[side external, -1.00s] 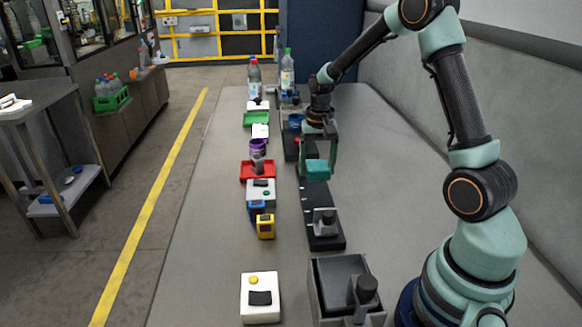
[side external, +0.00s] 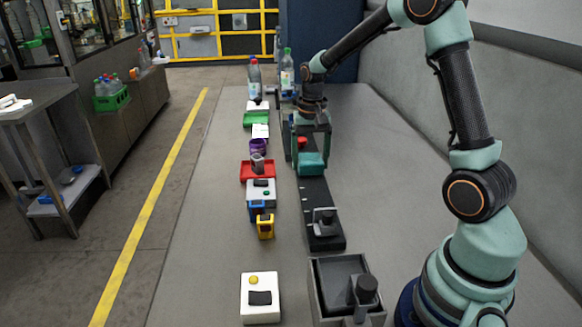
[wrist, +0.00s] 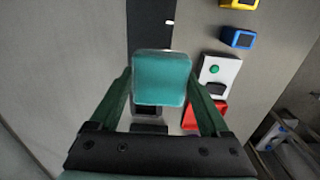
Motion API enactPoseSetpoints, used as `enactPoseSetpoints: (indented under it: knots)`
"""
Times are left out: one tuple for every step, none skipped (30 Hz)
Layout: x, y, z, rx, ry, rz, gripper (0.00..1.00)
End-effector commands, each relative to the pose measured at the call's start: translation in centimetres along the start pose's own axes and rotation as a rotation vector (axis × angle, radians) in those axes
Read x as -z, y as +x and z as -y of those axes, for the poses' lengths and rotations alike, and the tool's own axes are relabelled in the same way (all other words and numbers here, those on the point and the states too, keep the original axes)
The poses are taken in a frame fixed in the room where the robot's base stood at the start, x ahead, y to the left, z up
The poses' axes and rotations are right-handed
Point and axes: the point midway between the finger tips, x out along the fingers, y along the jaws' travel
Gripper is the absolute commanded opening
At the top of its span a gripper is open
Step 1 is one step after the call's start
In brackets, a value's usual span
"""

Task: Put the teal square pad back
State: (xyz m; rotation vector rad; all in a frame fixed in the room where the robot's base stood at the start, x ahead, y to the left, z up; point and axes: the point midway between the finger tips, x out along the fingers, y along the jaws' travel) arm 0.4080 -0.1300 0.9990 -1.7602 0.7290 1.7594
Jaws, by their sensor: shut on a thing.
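The teal square pad (side external: 311,163) is held between the two fingers of my gripper (side external: 311,152). In the side view it overlaps the long dark rail (side external: 313,190), and I cannot tell whether it touches it. In the wrist view the pad (wrist: 162,78) lies between the fingertips (wrist: 161,80) and covers part of the rail (wrist: 149,25). A dark block is partly hidden behind the pad's lower edge in that view. A red knob (side external: 302,142) shows just behind the pad, partly hidden by my gripper.
A black clamp-like block (side external: 324,222) sits at the rail's near end. The table right of the rail is clear.

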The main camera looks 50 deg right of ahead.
Motion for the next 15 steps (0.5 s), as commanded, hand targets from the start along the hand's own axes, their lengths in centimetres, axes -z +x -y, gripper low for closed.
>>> enactPoseSetpoints:
  knots:
    - [-1.1,-0.8,1.6,0.002,-0.01,-0.003,0.28]
    - [-1.9,-1.2,2.5,0.002,-0.012,-0.004,0.28]
    - [-3.0,-1.9,3.7,0.002,-0.013,-0.004,0.28]
    - [-3.9,-2.4,4.6,0.003,-0.014,-0.004,0.28]
    - [-4.9,-2.9,5.5,0.004,-0.014,-0.005,0.28]
    - [-6.3,-3.6,6.7,0.003,-0.014,-0.004,0.28]
    - [-7.4,-4.2,7.5,0.004,-0.014,-0.004,0.28]
    - [-8.5,-4.6,8.3,0.003,-0.014,-0.003,0.28]
    - [-9.9,-5.3,9.2,0.004,-0.014,-0.004,0.28]
    - [-10.9,-5.7,9.8,0.004,-0.013,-0.004,0.28]
    - [-11.9,-6.1,10.3,0.004,-0.013,-0.003,0.28]
    - [-13.2,-6.6,10.9,0.004,-0.012,-0.003,0.28]
    - [-14.1,-7.0,11.3,0.003,-0.011,-0.002,0.28]
    - [-14.8,-7.3,11.6,0.003,-0.01,-0.002,0.28]
    - [-15.8,-7.7,12.0,0.003,-0.008,-0.002,0.28]
